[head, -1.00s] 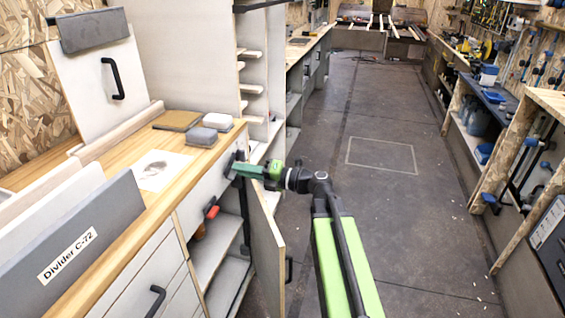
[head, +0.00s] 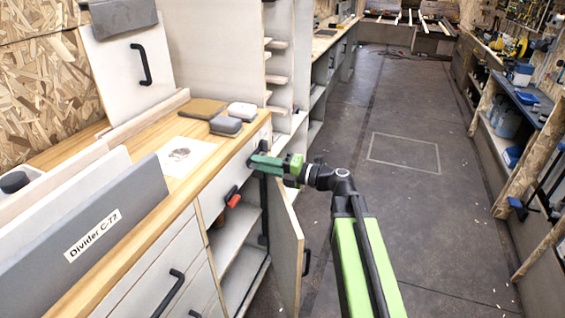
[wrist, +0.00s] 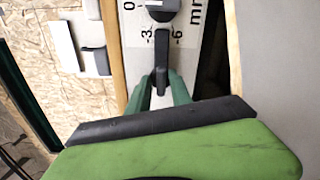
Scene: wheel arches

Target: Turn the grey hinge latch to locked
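My gripper (head: 256,163) reaches left to the pale front panel at the counter's end, its green fingers at a dark latch (head: 259,148). In the wrist view the gripper (wrist: 161,80) has its two green fingers apart. A dark grey lever (wrist: 161,82) stands upright in the picture between them, and I see no clear grip on it. Above it is a dark rounded piece (wrist: 162,9) with a light bar. In the head view the fingers cover part of the latch.
An open cabinet door (head: 288,245) hangs just below my gripper. The counter holds a grey divider (head: 110,215) and small grey blocks (head: 226,125). The floor aisle (head: 400,190) at right is clear.

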